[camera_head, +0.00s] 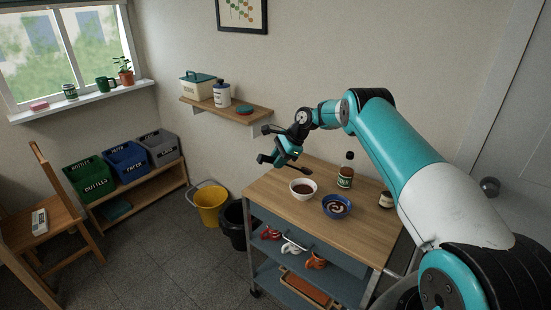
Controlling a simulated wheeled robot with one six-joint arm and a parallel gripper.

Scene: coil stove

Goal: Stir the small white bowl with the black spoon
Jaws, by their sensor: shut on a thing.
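A small white bowl (303,194) with dark brown contents stands on the wooden top of a cart (290,221). My gripper (275,148) is above and slightly left of this bowl, apart from it. It is shut on a thin black piece that looks like the black spoon (267,159). The spoon's outline is hard to separate from the black parts of my gripper, and I cannot tell its bowl end from its handle.
A blue bowl (325,211) with dark and white contents stands right of the white bowl. A dark bottle (346,172) and a small jar (386,200) are behind and right. A wall shelf (250,112) and yellow bucket (209,210) are left of the cart.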

